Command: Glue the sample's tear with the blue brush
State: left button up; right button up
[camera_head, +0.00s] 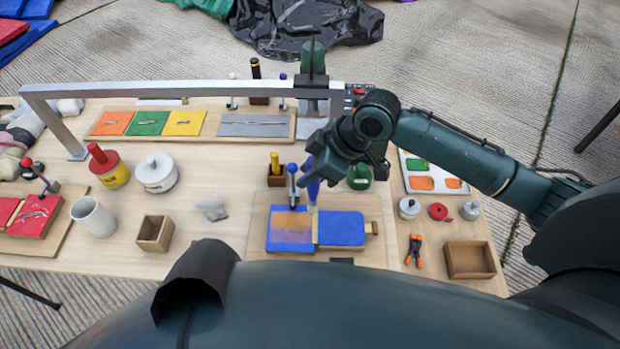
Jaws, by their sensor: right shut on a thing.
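The sample is a blue piece on a wooden board (258,222) at the front middle. Its right part (341,229) is plain blue; its left part (291,238) has a purple-orange area framed in blue. A blue-knobbed clamp (292,183) stands at its back edge. My right gripper (318,174) is above the back of the sample, shut on the blue brush (313,189). The brush points down, with its pale tip near the line between the two parts; I cannot tell whether it touches. The tear itself is not clear. My left gripper is out of view.
A metal bar (190,88) spans the back of the table. Red (108,168) and white (157,174) pots, a white cup (93,217) and a wooden box (154,233) stand left. Orange pliers (413,250) and a wooden tray (469,260) lie right.

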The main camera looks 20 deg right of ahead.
jog(key=shift+r, duration=1.4)
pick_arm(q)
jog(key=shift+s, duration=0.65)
